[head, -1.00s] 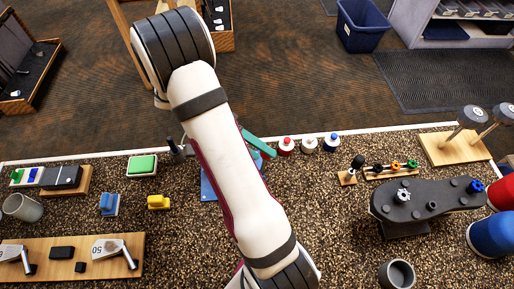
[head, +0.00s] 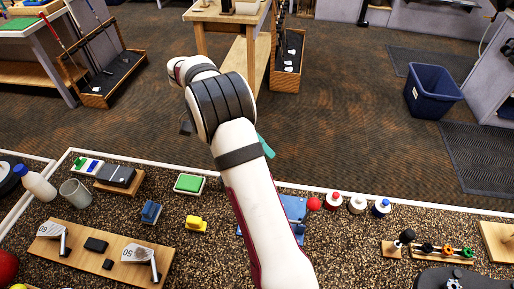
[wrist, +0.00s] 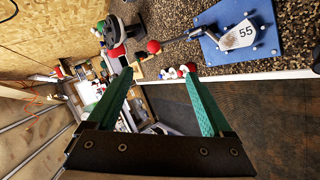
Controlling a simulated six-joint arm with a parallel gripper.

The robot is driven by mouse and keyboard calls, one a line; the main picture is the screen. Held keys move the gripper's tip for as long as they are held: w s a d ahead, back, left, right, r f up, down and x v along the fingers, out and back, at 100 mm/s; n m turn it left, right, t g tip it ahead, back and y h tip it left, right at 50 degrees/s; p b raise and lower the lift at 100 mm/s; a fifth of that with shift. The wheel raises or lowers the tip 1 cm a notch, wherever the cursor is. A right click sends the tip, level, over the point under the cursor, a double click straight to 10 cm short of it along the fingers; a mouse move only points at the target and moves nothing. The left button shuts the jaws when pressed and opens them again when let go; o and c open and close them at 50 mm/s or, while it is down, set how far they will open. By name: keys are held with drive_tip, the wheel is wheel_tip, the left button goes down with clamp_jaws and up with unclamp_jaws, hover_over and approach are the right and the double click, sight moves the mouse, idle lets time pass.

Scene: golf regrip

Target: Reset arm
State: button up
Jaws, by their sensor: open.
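My gripper (wrist: 160,100) is open and empty in the wrist view, its two green fingers spread apart. In the head view my arm reaches up across the middle, and only a bit of a green finger (head: 265,146) shows beside it. A blue board (wrist: 240,32) holding a club head (wrist: 243,36) marked 55 lies on the speckled bench, apart from the fingers. Part of the blue board also shows in the head view (head: 294,208), with my arm covering the rest. A red ball (head: 313,204) is at its right side.
A wooden board (head: 110,255) with two club heads lies at the front left of the bench. Several small bottles (head: 357,204) stand along the white rear edge. A blue bin (head: 432,92) and club racks (head: 100,65) stand on the open floor beyond.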

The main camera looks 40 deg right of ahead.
drive_tip(key=s+a+n+t+y, duration=0.6)
drive_tip(key=s+a+n+t, duration=0.4)
drive_tip(key=s+a, duration=0.8)
drive_tip(key=shift+s+n, duration=0.4)
drive_tip(key=shift+s, duration=0.1)
